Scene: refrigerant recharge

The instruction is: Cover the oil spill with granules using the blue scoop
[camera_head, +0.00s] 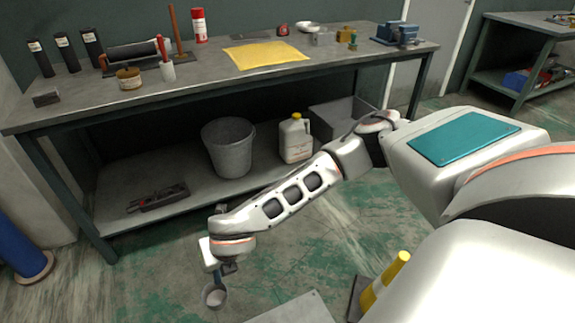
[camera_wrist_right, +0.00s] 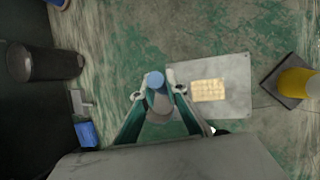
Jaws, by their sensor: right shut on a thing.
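My right gripper (camera_head: 222,269) hangs low over the floor in front of the workbench, and it also shows in the wrist view (camera_wrist_right: 157,93). In the wrist view, a blue round part (camera_wrist_right: 154,80) and a grey part (camera_wrist_right: 159,104) sit between the fingers. I cannot make out the oil spill on the worn green floor. My left gripper is not in view.
A grey metal plate (camera_head: 292,309) with a pale label (camera_wrist_right: 208,90) lies on the floor right of the gripper. A yellow post (camera_head: 386,278) on a dark base stands beyond it. The workbench (camera_head: 200,85) carries tools; its lower shelf holds a bucket (camera_head: 228,147) and jug (camera_head: 296,139).

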